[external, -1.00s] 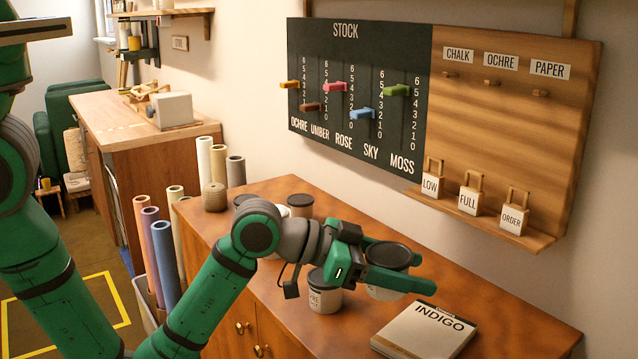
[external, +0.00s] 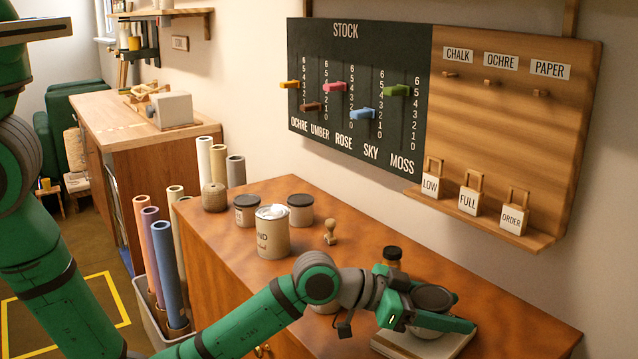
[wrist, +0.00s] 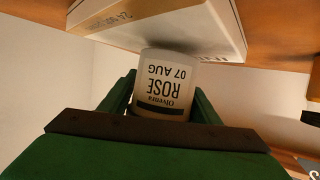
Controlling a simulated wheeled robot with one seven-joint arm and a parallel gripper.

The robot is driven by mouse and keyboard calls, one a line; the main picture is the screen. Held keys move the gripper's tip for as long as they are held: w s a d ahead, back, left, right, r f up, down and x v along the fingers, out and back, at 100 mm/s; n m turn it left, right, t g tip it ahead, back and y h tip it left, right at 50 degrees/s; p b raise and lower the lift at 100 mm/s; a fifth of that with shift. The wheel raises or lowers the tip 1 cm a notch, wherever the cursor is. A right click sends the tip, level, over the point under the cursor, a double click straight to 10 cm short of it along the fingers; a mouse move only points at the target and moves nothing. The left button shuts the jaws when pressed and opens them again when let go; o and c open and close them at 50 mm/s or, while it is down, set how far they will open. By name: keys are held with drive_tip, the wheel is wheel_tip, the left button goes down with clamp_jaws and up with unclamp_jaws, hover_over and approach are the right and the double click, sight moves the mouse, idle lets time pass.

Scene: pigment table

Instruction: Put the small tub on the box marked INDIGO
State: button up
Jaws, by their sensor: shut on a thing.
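The small tub (external: 429,324), pale with a dark lid, is between the fingers of my gripper (external: 432,312). My gripper is shut on it and holds it upright over the box marked INDIGO (external: 455,346). In the wrist view the tub (wrist: 165,78) appears upside down and its label reads ROSE, 07 AUG. The pale box (wrist: 215,22) lies just past the tub's base there. I cannot tell whether the base touches the box. My gripper and the tub hide the box's title in the external view.
A dark-capped bottle (external: 392,257) stands behind my gripper. A wooden stamp (external: 330,232), a large tin (external: 272,233) and two dark-lidded tubs (external: 246,209) (external: 300,209) stand farther left. The cabinet top is clear to the right.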

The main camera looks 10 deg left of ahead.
drive_tip(key=shift+f, duration=0.2)
drive_tip(key=o, duration=1.5)
drive_tip(key=shift+o, duration=0.2)
drive_tip(key=shift+a+r, duration=0.15)
drive_tip(key=shift+a, duration=0.05)
drive_tip(key=v, duration=1.1)
drive_tip(key=shift+s+a+r, duration=0.1)
drive_tip(key=shift+a, duration=0.2)
